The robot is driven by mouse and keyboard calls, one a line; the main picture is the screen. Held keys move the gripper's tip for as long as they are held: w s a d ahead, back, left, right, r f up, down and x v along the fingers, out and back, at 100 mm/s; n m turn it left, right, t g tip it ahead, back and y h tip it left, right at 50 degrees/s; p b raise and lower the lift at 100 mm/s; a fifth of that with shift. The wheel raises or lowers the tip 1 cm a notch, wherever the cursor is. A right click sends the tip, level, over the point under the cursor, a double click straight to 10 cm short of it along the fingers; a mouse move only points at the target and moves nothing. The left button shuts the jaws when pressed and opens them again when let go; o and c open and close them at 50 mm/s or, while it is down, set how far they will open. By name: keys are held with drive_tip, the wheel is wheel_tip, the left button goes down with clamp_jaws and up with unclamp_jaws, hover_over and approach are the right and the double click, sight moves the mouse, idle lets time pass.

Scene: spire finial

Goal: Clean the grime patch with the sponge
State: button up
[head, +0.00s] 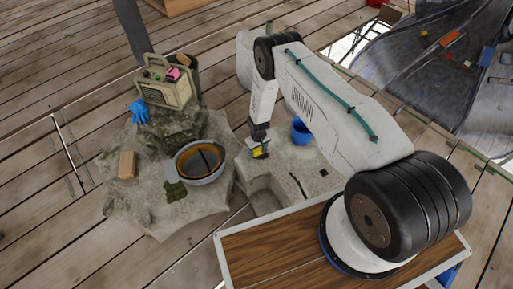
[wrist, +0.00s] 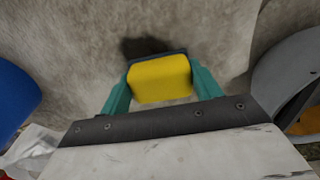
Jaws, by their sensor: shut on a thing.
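My gripper (head: 258,150) is shut on a yellow sponge (wrist: 160,80) with a dark backing. In the wrist view the sponge sits between my two teal fingers (wrist: 160,88). In the head view the sponge (head: 262,153) is over the pale stone block, between the grey bowl and the blue bucket. A dark smudge (wrist: 150,46) shows on the stone just beyond the sponge; I cannot tell whether it is grime or shadow. A dark green patch (head: 176,191) lies on the stone by the bowl; I cannot tell whether it is grime or moss.
A grey bowl (head: 205,179) stands left of my gripper and a blue bucket (head: 301,131) right of it. Further left are a tan brick-like block (head: 127,164), a blue glove (head: 139,111) and a beige box (head: 165,90). The stone (wrist: 70,50) around the sponge looks clear.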

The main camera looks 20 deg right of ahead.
sight(262, 159)
drive_tip(key=shift+s, duration=0.55)
drive_tip(key=shift+s+d, duration=0.1)
drive_tip(key=shift+s, duration=0.05)
drive_tip(key=shift+s+d, duration=0.15)
drive_tip(key=shift+s, duration=1.15)
drive_tip(key=shift+d, duration=0.15)
drive_tip(key=shift+w+d, duration=0.15)
drive_tip(key=shift+d, duration=1.2)
drive_tip(key=shift+w+a, duration=0.2)
drive_tip(key=shift+w, duration=1.4)
drive_tip(key=shift+w, duration=0.15)
